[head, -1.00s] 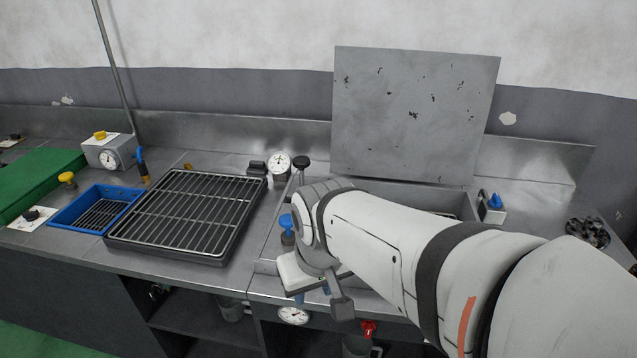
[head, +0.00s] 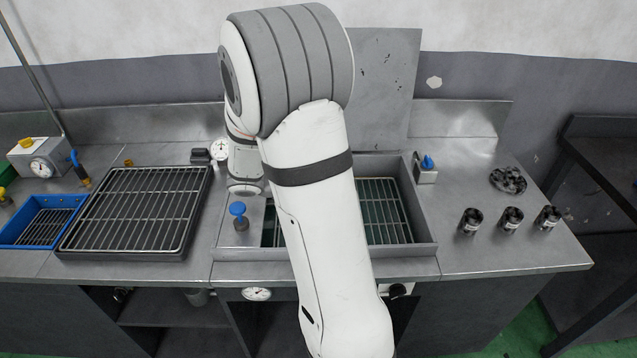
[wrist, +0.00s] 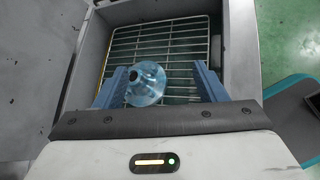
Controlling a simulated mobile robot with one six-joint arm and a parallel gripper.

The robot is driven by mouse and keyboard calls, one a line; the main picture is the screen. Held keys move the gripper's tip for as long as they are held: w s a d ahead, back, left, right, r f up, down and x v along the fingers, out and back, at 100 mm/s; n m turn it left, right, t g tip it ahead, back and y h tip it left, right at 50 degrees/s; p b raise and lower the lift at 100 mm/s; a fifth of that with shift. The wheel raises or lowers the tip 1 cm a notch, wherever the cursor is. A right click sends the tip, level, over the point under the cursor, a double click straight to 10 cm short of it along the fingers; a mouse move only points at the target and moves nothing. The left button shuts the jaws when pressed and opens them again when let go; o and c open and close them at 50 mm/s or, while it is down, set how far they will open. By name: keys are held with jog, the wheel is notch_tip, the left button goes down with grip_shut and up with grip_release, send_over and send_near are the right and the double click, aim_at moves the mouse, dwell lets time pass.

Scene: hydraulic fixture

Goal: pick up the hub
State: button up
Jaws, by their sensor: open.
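The hub (wrist: 145,84), a shiny pale-blue flanged piece with a dark central hole, shows in the wrist view over the wire rack of the basin. It lies between the two blue fingers of my gripper (wrist: 161,76), nearer the left finger. The fingers are apart. Whether the left finger touches the hub, I cannot tell. In the head view my arm hides both the hub and the gripper.
The sunken basin (head: 425,249) has steep walls around its wire rack (head: 384,212). A blue-knobbed valve (head: 239,216) stands at its left. A black drain grid (head: 137,211) lies further left. Three small dark cans (head: 511,220) stand on the right bench.

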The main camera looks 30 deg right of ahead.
jog(key=w+d+f+n+t+h+p, duration=0.2)
jog(key=w+d+f+n+h, duration=0.15)
jog(key=w+n, duration=0.3)
jog(key=shift+y, duration=0.25)
jog(key=f, duration=0.5)
jog(key=f+p, duration=0.1)
jog(key=f, duration=0.1)
jog(key=shift+w+d+f, duration=0.15)
jog(key=shift+w+d, duration=0.05)
jog(key=shift+d, duration=0.05)
jog(key=shift+p+x, duration=0.3)
jog(key=shift+x, duration=0.7)
jog(key=shift+p+x, duration=0.75)
jog(key=shift+x, duration=2)
jog(key=shift+w, duration=0.1)
grip_shut()
